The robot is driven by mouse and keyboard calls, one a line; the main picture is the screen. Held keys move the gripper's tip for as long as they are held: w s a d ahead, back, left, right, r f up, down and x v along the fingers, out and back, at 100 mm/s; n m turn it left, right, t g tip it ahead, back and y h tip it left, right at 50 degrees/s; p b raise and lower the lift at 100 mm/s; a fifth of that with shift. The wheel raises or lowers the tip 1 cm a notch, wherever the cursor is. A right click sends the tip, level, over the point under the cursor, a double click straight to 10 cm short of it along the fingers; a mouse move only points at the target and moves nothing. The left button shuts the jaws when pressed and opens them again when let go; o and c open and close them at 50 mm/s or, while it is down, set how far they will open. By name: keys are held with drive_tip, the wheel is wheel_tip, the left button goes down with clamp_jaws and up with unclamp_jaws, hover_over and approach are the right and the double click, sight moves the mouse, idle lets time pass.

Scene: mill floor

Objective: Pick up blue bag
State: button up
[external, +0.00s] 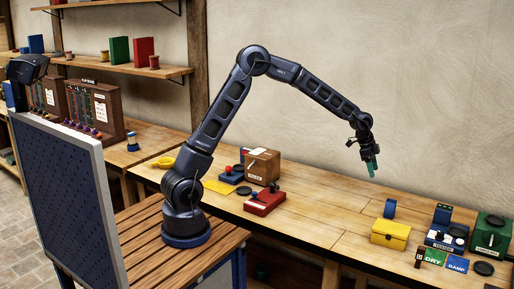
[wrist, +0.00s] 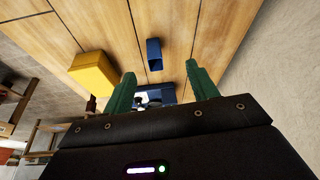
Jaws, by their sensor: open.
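A small upright blue object (external: 389,208), which looks like the blue bag, stands on the long wooden table, just behind the yellow box. In the wrist view the blue bag (wrist: 154,54) shows ahead, between the lines of the two fingers, with a dark opening or face. My gripper (external: 372,168) has green fingers and hangs above the table, up and to the left of the bag. In the wrist view my gripper (wrist: 160,71) is open, with nothing held between its fingers.
The yellow box (external: 390,235) is close to the bag. A blue device (external: 441,238), a green box (external: 490,235) and the DRY and DAMP cards (external: 457,264) are at the right. A red joystick box (external: 265,201) and brown box (external: 262,166) are left. Table between is clear.

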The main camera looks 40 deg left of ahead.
drive_tip(key=m, duration=0.1)
approach(391, 201)
drive_tip(key=f, duration=0.2)
drive_tip(key=shift+g+h, duration=0.3)
drive_tip(key=x, duration=1)
drive_tip(key=shift+w+d, duration=0.2)
drive_tip(key=shift+w, duration=0.2)
drive_tip(key=shift+c, duration=0.2)
drive_tip(key=c, duration=1.1)
